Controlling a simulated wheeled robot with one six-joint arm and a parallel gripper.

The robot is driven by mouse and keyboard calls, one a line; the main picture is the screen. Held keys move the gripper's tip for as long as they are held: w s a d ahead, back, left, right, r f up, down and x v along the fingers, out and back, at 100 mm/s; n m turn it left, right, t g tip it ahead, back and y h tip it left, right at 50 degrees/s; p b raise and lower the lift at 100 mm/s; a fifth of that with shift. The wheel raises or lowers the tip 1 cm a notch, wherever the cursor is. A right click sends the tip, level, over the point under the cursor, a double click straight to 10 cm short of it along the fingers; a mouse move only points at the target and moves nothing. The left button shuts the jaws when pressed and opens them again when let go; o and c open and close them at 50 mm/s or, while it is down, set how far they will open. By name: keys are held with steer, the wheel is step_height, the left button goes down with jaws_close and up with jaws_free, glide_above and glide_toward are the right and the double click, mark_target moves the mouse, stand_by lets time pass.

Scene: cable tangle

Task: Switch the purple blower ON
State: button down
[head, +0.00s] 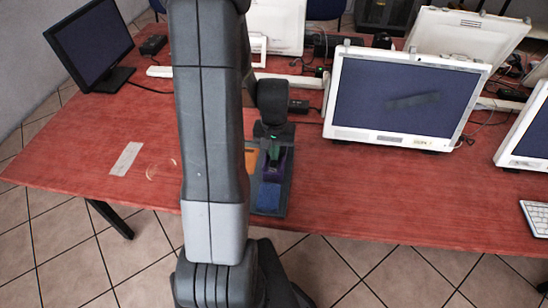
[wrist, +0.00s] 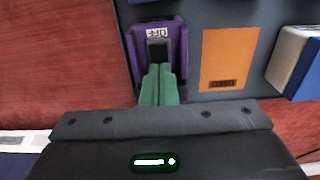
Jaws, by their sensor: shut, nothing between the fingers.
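The purple blower switch box (wrist: 174,33) stands on a dark grey board (wrist: 205,12) at the top of the wrist view. It has a black switch part (wrist: 157,50) in its middle and a white label (wrist: 157,33) that seems to read OFF, upside down. My gripper (wrist: 158,72) is shut and empty, its green fingers together at the near end of the black part. I cannot tell whether they touch it. In the head view the purple box (head: 277,164) is partly hidden under my gripper (head: 273,158).
An orange plate (wrist: 230,57) lies beside the purple box, with a blue and white block (wrist: 294,62) beyond it. A blue pad (head: 268,198) is at the board's near end.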

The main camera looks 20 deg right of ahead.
steer(key=shift+r+p, duration=2.5)
steer(key=shift+r, duration=0.95)
steer(key=shift+f, duration=0.2)
step_height(320, 180, down, 7)
steer(key=b, duration=0.5)
steer(key=shift+r, duration=0.2)
